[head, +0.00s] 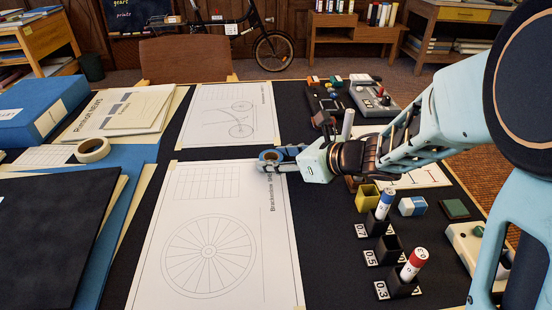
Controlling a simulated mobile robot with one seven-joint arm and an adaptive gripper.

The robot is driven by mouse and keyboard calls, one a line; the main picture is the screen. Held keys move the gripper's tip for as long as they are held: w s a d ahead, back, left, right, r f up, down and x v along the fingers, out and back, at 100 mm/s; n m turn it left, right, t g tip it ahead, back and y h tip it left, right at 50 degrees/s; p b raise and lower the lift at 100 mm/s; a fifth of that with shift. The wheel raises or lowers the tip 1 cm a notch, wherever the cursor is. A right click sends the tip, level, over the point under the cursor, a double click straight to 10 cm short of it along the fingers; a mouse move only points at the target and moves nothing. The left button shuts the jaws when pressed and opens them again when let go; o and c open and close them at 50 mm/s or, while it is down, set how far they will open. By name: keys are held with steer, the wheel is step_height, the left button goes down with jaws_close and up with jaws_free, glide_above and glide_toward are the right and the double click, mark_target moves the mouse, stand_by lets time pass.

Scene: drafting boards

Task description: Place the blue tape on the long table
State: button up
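The blue tape (266,155) is a small roll with a brownish core, in the middle of the head view, over the top right of the wheel drawing. My gripper (279,158) reaches in from the right and its fingers lie along the near and far sides of the roll, seemingly shut on it. The near finger covers part of the tape's lower edge. I cannot tell whether the roll touches the sheet below. The dark-topped table (330,215) under it fills the foreground; nothing in view is marked as the long table.
The wheel drawing (208,250) and bicycle drawing (230,112) lie flat. A cream tape roll (92,150), blue box (40,110) and black folder (45,225) are left. Marker holders (388,250) and small blocks stand right. A chair (187,58) is behind the table; a low shelf (350,32) stands farther back.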

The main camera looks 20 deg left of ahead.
steer(key=shift+o, duration=1.2)
steer(key=shift+r, duration=0.1)
steer(key=p+v, duration=0.2)
steer(key=v, duration=0.4)
steer(key=shift+d+r, duration=0.1)
steer(key=shift+r, duration=0.05)
steer(key=shift+s+d+r, duration=0.2)
steer(key=shift+d, duration=0.3)
